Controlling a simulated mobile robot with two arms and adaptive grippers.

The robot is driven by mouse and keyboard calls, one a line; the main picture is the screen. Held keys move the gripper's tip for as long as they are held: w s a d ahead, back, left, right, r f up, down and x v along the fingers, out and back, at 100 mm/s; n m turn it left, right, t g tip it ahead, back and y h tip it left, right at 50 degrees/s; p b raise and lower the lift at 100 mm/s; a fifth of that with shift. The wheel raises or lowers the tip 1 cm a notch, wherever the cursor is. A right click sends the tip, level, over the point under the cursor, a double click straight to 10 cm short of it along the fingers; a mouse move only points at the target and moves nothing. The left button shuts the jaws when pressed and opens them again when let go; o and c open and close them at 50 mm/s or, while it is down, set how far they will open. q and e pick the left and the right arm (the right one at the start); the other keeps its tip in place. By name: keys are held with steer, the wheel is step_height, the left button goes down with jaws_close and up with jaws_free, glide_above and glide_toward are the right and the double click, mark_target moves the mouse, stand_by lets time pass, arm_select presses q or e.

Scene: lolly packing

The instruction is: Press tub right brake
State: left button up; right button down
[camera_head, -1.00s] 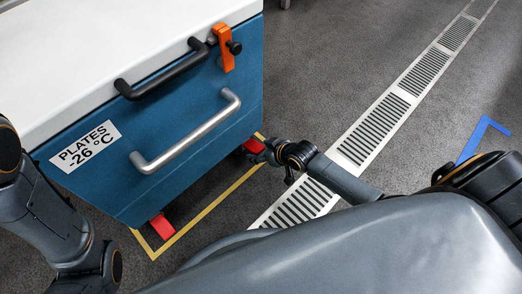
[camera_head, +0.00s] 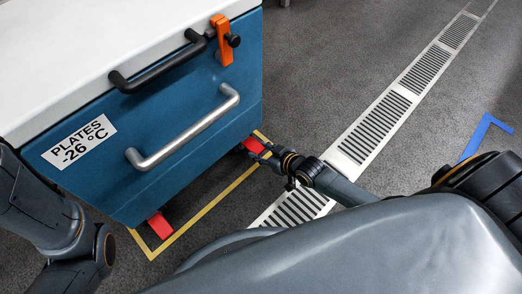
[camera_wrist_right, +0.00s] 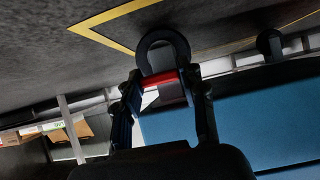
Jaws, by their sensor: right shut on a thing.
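The tub (camera_head: 185,110) is a blue chest with a white lid and a "PLATES -26 °C" label. Its right brake (camera_head: 254,145) is a red pedal low at the right corner. Its left brake (camera_head: 160,225) is a similar red pedal. My right gripper (camera_head: 264,153) is at the right brake, close to the floor. In the right wrist view, the fingers of my right gripper (camera_wrist_right: 161,82) are on either side of the red brake pedal (camera_wrist_right: 172,93), shut on it, with a dark caster wheel (camera_wrist_right: 162,43) just behind. My left gripper is outside the views; only my left arm shows.
A black handle (camera_head: 160,68), a silver handle (camera_head: 185,128) and an orange latch (camera_head: 222,40) are on the tub's front. Yellow tape (camera_head: 205,210) marks the floor around the tub. A floor drain grate (camera_head: 370,130) runs to the right; open floor lies beyond.

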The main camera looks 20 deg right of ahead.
steer(key=shift+s+f+t+b, duration=0.1)
steer(key=shift+f+t+b, duration=0.2)
steer(key=shift+f+b, duration=0.25)
steer(key=shift+f+t+y+b, duration=0.4)
steer(key=shift+f+t+b, duration=0.15)
steer(key=shift+t+b, duration=0.55)
steer(key=shift+b, duration=0.15)
steer(key=shift+r, duration=0.1)
steer(key=c, duration=0.8)
jaws_free()
steer(key=shift+o, duration=0.2)
steer(key=v, duration=1.2)
